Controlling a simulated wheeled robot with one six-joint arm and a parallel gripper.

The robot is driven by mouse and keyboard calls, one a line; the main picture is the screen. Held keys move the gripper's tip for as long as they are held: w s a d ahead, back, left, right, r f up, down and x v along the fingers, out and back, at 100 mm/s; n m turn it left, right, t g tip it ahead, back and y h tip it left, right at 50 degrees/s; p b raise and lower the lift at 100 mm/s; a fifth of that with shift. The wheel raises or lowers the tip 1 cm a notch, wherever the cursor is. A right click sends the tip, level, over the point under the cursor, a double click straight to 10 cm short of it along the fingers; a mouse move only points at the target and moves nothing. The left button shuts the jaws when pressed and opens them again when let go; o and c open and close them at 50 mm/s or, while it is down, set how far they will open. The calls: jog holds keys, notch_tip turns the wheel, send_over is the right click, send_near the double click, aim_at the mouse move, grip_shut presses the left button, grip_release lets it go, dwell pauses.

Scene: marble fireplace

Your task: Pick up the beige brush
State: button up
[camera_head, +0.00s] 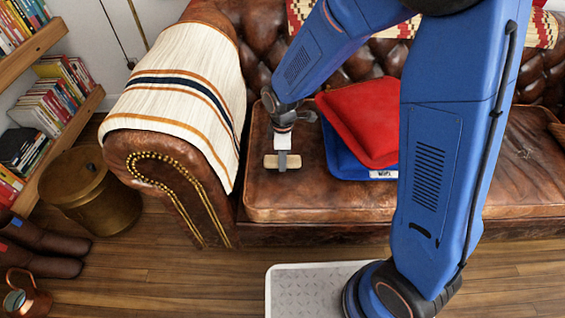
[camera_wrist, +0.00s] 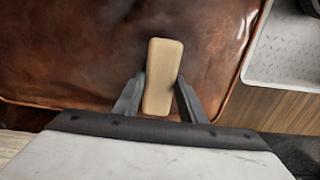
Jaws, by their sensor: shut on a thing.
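The beige brush (camera_wrist: 162,75) shows in the wrist view as a small block with rounded corners, held between the two dark fingers of my gripper (camera_wrist: 160,98). In the head view the brush (camera_head: 270,161) is at the left end of the brown leather sofa seat, and my gripper (camera_head: 282,160) comes down on it from above. My gripper is shut on the brush. I cannot tell whether the brush touches the leather or is just above it. The brush's underside is hidden.
A red cushion (camera_head: 362,120) on a blue one (camera_head: 345,160) lies right of the brush. The sofa's left armrest (camera_head: 170,160), with a striped blanket (camera_head: 180,85), rises to the left. A brass bin (camera_head: 92,195) and bookshelves stand at the far left.

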notch_tip(320, 180, up, 10)
dwell(0.6)
jog(key=o, duration=0.5)
jog(key=shift+c, duration=1.3)
jog(key=shift+d, duration=0.1)
